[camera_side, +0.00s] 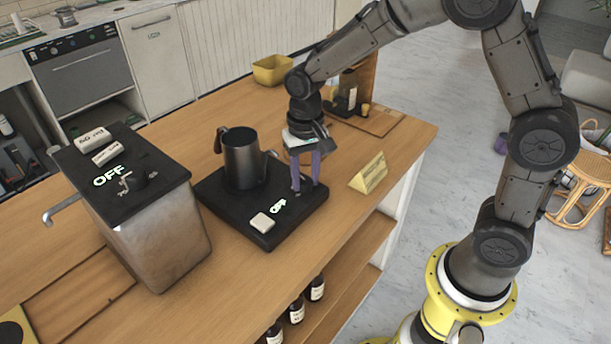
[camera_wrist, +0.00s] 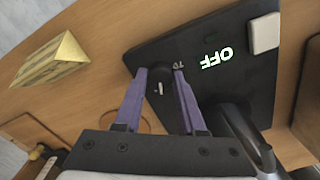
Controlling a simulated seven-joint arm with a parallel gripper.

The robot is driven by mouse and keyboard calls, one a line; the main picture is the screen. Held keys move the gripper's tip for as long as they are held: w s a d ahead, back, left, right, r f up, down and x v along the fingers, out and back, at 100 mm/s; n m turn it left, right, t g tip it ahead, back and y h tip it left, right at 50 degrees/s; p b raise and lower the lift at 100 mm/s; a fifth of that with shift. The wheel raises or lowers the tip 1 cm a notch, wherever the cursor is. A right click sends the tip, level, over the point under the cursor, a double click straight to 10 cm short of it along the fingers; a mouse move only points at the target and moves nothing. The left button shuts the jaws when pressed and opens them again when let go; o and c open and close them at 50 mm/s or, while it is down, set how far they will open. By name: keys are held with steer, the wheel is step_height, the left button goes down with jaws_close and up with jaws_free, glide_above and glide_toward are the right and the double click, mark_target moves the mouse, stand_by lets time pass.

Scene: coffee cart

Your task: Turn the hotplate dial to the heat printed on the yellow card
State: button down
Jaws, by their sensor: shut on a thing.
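The black hotplate (camera_side: 217,196) lies flat on the wooden counter, and it also shows in the wrist view (camera_wrist: 240,35). Its lit display (camera_side: 278,206) reads OFF. The round black dial (camera_wrist: 157,80) has a pale pointer mark; in the side view it is mostly hidden by my fingers. My gripper (camera_side: 304,189) points down at the hotplate's right corner, its purple fingers shut on the dial from both sides. The yellow card (camera_side: 369,174) stands folded like a tent on the counter right of the hotplate; its print is too small to read.
A dark metal pitcher (camera_side: 243,160) stands on the hotplate, close left of my gripper. A pale block (camera_side: 262,222) sits at the hotplate's front. A steel boiler (camera_side: 150,225) with its own OFF display stands left. A yellow bin (camera_side: 272,70) and a wooden board with bottles are behind.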

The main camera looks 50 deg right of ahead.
mark_target(305, 181)
steer(key=shift+r+m, duration=0.1)
steer(key=shift+m, duration=1)
steer(key=c, duration=0.5)
jaws_free()
step_height(305, 181, up, 14)
